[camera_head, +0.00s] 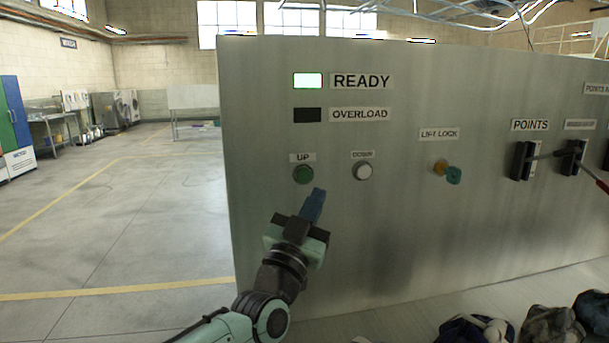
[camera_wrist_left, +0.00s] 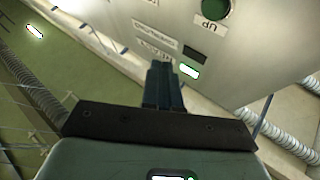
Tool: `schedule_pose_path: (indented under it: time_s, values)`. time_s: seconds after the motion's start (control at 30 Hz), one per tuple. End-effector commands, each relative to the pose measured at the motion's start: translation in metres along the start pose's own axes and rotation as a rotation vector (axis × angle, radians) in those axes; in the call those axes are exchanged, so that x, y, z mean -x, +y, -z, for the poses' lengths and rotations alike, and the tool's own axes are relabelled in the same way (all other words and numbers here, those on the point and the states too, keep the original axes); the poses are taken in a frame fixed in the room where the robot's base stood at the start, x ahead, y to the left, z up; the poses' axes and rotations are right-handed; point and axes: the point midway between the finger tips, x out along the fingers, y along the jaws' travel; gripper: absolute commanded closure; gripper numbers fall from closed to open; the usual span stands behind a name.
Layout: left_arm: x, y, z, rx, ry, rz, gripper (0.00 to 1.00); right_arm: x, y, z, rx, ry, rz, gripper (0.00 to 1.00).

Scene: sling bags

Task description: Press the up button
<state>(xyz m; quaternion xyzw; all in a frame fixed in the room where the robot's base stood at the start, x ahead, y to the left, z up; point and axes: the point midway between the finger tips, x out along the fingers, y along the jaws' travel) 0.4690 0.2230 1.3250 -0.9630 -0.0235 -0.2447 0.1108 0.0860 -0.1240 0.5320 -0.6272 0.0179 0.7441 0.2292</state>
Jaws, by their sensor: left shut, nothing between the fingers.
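The green up button (camera_head: 303,174) is on the grey panel (camera_head: 400,230), under a label reading UP. My left gripper (camera_head: 318,192) is shut and empty. In the head view its blue fingertips show just below and right of the up button, over the panel face. In the left wrist view the shut fingers (camera_wrist_left: 163,68) point toward the panel, and the green up button (camera_wrist_left: 216,8) is at the top edge, apart from the fingertips in the picture. The exact gap to the panel is hard to tell. My right gripper is not in view.
The white down button (camera_head: 363,171) is right of the up button. A lit green READY lamp (camera_head: 308,80) and a dark OVERLOAD lamp (camera_head: 307,115) are above. A lift lock key (camera_head: 453,175) and levers (camera_head: 525,160) are farther right. Bags (camera_head: 475,328) lie at the bottom right.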

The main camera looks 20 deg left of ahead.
Motion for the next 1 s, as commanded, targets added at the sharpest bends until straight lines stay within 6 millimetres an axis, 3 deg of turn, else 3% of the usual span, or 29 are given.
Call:
schedule_pose_path:
  time_s: [0.27,0.7,1.0]
  values:
    - [-0.004,-0.003,-0.002,-0.001,-0.001,0.001,1.00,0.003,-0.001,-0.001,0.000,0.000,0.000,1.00]
    - [-0.045,-0.033,-0.028,-0.001,-0.002,0.002,1.00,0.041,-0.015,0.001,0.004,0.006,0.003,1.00]
    - [-0.060,-0.044,-0.043,0.001,-0.001,0.000,1.00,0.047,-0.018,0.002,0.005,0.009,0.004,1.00]
